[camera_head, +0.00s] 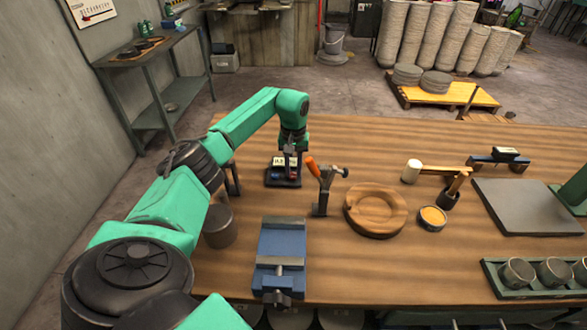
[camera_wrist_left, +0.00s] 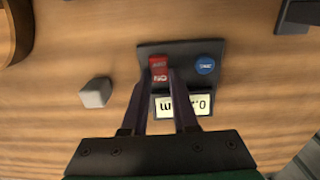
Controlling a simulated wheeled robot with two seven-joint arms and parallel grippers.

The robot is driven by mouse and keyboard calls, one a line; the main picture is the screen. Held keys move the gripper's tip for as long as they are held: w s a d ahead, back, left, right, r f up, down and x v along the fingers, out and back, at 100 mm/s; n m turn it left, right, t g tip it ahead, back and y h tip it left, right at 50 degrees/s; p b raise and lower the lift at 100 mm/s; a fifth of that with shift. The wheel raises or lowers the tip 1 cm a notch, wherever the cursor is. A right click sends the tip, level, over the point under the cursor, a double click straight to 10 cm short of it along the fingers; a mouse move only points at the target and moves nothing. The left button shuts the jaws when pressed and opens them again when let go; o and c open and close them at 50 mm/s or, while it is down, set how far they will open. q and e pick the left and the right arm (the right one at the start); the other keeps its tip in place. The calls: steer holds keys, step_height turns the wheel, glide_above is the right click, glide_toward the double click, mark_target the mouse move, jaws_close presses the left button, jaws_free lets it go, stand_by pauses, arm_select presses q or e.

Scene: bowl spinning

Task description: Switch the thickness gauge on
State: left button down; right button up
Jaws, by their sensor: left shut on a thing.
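The thickness gauge (camera_head: 283,182) is a small dark device on the wooden table, left of centre in the head view. In the left wrist view, its dark base (camera_wrist_left: 187,52) carries a red switch (camera_wrist_left: 158,67), a round blue button (camera_wrist_left: 205,65) and a pale display (camera_wrist_left: 180,105). Dark characters show upside down on the display, partly covered by a finger. My left gripper (camera_wrist_left: 160,78) is shut on the red switch, with a fingertip at each side of it. In the head view my left gripper (camera_head: 291,158) reaches down over the gauge. My right gripper is not in view.
An orange-handled clamp (camera_head: 322,185) stands just right of the gauge. A blue vise (camera_head: 281,245) and a round wooden dish (camera_head: 375,210) are nearer the front. A small grey block (camera_wrist_left: 96,92) lies beside the gauge. A tray of cups (camera_head: 540,283) is at the front right.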

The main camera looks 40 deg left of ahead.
mark_target(293, 173)
arm_select(q)
steer(key=shift+r, duration=0.1)
steer(key=c, duration=0.7)
jaws_free()
step_height(293, 173, up, 14)
steer(key=shift+a+r+b, duration=0.1)
steer(key=shift+r+b, duration=0.15)
steer(key=shift+b, duration=0.5)
